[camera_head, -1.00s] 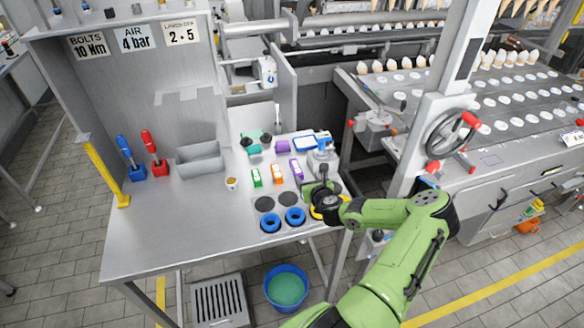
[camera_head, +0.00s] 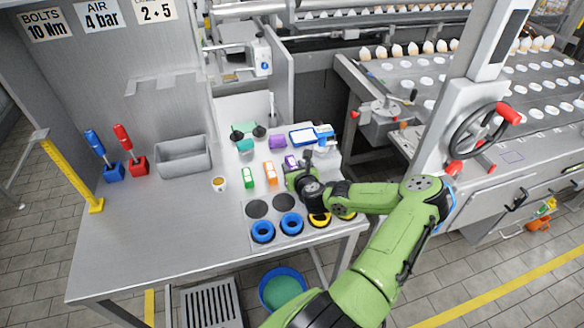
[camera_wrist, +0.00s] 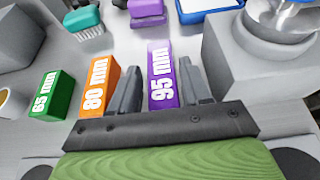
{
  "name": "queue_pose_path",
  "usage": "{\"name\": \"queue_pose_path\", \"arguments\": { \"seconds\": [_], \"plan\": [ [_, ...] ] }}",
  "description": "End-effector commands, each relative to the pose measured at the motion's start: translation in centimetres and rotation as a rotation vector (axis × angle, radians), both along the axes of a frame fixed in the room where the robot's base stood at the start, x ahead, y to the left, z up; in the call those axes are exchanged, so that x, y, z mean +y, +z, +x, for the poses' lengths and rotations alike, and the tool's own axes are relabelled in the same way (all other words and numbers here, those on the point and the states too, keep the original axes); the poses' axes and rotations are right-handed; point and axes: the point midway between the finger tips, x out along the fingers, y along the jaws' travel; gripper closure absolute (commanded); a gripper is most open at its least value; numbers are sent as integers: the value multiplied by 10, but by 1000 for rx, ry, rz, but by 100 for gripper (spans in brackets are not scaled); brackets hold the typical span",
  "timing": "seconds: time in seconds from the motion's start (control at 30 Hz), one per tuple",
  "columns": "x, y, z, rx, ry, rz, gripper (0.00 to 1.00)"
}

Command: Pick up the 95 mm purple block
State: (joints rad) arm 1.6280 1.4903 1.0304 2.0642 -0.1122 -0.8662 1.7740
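The purple block (camera_wrist: 162,80) lies flat on the table and is labelled "95 mm" in the wrist view. In the head view only its far end (camera_head: 291,161) shows past my gripper. My gripper (camera_wrist: 157,80) is open, with one finger on each side of the purple block. The fingers look apart from its sides, though the left gap is wider than the right. Whether the fingertips are low enough to flank it fully is hard to tell.
An orange "80 mm" block (camera_wrist: 97,88) stands close left of my left finger, and a green "65 mm" block (camera_wrist: 52,97) beyond it. A grey machine part (camera_wrist: 255,55) stands close right. A brush (camera_wrist: 84,22) and another purple object (camera_wrist: 147,10) lie behind.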

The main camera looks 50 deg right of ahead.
Motion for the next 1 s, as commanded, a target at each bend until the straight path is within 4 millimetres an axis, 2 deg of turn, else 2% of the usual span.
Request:
{"name": "queue_pose_path", "arguments": {
  "seconds": [0.03,0.3,0.57,0.67,0.8,0.9,1.0],
  "plan": [
    [0,0,0,0,0,0,61],
    [0,0,0,0,0,0,100],
    [0,7,1,-2,0,-2,100],
    [-1,29,1,-3,2,-6,100],
    [0,69,1,-2,1,-8,100],
    [0,89,0,-2,1,-7,100],
    [0,101,0,-2,0,-5,100]
  ]
}}
